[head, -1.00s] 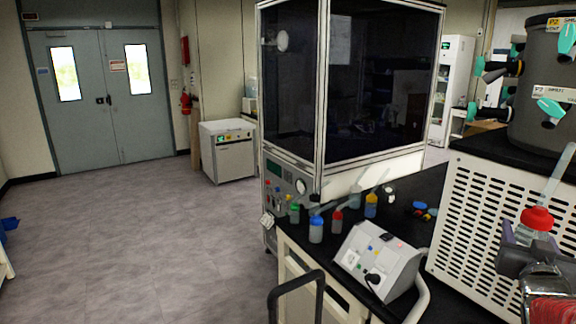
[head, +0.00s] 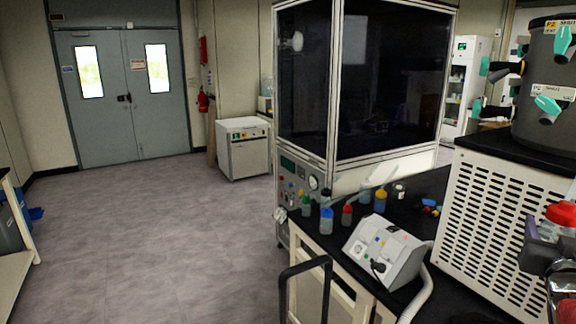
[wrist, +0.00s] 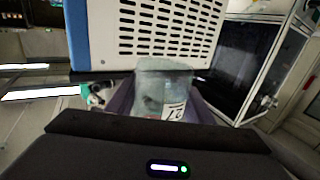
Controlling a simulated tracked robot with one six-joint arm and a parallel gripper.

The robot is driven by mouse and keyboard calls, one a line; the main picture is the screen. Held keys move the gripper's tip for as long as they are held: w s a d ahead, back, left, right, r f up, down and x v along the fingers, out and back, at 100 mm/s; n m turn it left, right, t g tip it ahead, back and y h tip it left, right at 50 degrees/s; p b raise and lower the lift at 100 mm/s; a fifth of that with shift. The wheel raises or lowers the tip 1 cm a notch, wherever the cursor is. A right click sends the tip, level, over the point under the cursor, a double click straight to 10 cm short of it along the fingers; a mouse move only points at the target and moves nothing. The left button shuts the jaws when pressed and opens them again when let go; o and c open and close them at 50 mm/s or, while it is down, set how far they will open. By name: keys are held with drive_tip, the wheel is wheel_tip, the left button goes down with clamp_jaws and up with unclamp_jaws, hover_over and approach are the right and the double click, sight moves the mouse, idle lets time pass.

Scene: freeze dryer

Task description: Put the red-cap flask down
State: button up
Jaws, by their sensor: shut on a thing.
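The red-cap flask (head: 562,213) is at the right edge of the head view, in front of the white vented cabinet. My gripper (head: 543,248) is shut around the flask's body below the cap, and the picture's edge cuts both off. In the wrist view the flask (wrist: 160,85) is a cloudy, clear-walled vessel with a printed label, between the fingers of my gripper (wrist: 165,105). Its cap does not show clearly there. I cannot tell whether the flask touches any surface.
The white vented cabinet (head: 490,200) bears a grey drum (head: 550,70) with teal valves. The floor (head: 150,230) at left is open.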

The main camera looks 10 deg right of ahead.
drive_tip(key=w+a+f+n+t+y, duration=0.1)
drive_tip(key=w+a+f+n+y, duration=0.1)
drive_tip(key=w+a+f, duration=0.5)
drive_tip(key=w+a+f+n+t+y, duration=0.1)
drive_tip(key=w+a+f+t+y, duration=0.15)
drive_tip(key=w+a+f, duration=0.45)
drive_tip(key=w+a+f+n+y, duration=0.1)
drive_tip(key=a+f, duration=0.3)
drive_tip(key=a, duration=0.5)
drive_tip(key=w+a+f+n+y, duration=0.2)
drive_tip(key=w+a+f+y, duration=0.1)
drive_tip(key=a, duration=0.7)
drive_tip(key=w+a+f+n+y, duration=0.2)
drive_tip(key=a+f, duration=0.3)
drive_tip(key=a, duration=0.4)
drive_tip(key=shift+w+a+t+y, duration=0.2)
drive_tip(key=shift+w+t+y, duration=0.2)
drive_tip(key=shift+y, duration=0.15)
drive_tip(key=shift+r, duration=0.1)
drive_tip(key=s+f, duration=0.5)
drive_tip(key=f, duration=0.1)
drive_tip(key=shift+f, duration=0.35)
